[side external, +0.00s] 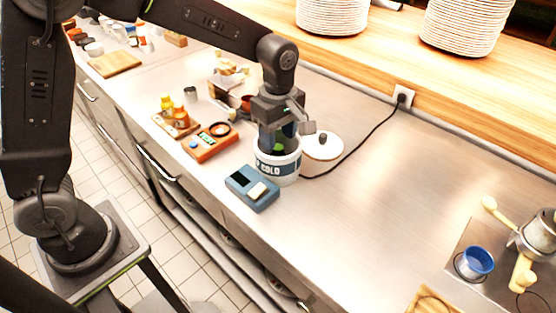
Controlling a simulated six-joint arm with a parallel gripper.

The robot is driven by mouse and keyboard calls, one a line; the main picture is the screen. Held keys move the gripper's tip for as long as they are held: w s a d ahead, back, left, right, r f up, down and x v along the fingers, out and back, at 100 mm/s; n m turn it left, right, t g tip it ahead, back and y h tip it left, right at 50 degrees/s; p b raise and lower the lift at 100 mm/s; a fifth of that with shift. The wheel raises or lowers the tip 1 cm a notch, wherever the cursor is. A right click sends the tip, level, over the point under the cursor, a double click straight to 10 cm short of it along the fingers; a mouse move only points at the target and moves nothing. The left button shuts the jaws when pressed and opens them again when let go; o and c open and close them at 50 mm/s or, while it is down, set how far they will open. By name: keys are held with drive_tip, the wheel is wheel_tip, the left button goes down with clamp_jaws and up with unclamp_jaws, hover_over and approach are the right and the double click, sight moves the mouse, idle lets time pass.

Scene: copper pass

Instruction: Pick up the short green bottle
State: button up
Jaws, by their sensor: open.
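A small patch of green (278,147), probably the short green bottle, shows at the mouth of a white tub (279,168) with a dark band lettered "COLD". Most of it is hidden by my gripper and the tub wall, so its shape and height cannot be told. My gripper (283,138) points down over the tub, its jaws open and low at the rim around the green thing. Whether a finger touches it cannot be told.
A blue-grey device (250,188) is in front, and an orange device (210,143) is to the left. A black cord (358,147) runs to the wall socket.

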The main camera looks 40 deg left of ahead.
sight(278, 147)
drive_tip(key=shift+s+f, duration=0.1)
drive_tip(key=shift+f, duration=2.85)
drive_tip(key=shift+c, duration=0.5)
drive_tip(key=c, duration=0.5)
drive_tip(key=shift+r, duration=0.1)
